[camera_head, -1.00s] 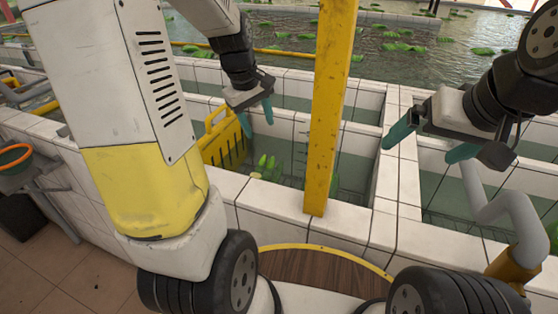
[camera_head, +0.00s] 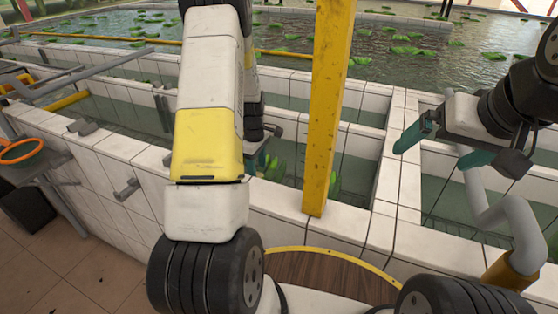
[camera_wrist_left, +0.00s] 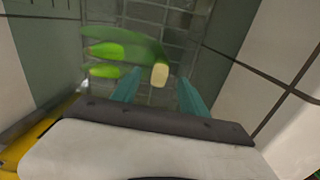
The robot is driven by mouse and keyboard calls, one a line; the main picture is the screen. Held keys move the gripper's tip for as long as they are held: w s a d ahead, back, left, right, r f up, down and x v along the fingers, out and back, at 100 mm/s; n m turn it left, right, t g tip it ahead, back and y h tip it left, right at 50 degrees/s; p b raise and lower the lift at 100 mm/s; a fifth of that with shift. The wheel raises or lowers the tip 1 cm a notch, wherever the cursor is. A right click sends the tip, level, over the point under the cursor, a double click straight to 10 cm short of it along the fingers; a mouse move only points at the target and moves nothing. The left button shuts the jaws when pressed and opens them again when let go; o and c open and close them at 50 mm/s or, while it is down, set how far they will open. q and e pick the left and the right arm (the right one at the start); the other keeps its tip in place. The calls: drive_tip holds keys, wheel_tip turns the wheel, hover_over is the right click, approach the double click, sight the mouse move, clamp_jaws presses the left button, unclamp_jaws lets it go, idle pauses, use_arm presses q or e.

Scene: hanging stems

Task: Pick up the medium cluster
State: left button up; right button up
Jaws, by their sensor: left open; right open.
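A cluster of green, elongated pieces (camera_head: 273,163) hangs in the tiled water basin, partly hidden behind my left arm. In the left wrist view it is a few green pods (camera_wrist_left: 128,48) with a pale cream stub at the right end. I cannot tell its size class. My left gripper (camera_wrist_left: 160,92) is open, and the cream stub shows between its two teal fingers. Contact cannot be made out. In the head view the arm mostly hides this gripper. My right gripper (camera_head: 443,147) is open and empty above the right-hand basin.
A yellow post (camera_head: 328,110) stands right of the left arm. White tiled walls (camera_head: 385,185) divide the basins. A yellow edge (camera_wrist_left: 38,135) lies at lower left in the wrist view. A grey pipe (camera_head: 500,205) bends below my right gripper.

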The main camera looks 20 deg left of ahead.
use_arm(q)
wheel_tip(320, 180, down, 2)
drive_tip(key=shift+f, duration=0.1)
drive_tip(key=shift+w, duration=0.1)
clamp_jaws()
idle(0.4)
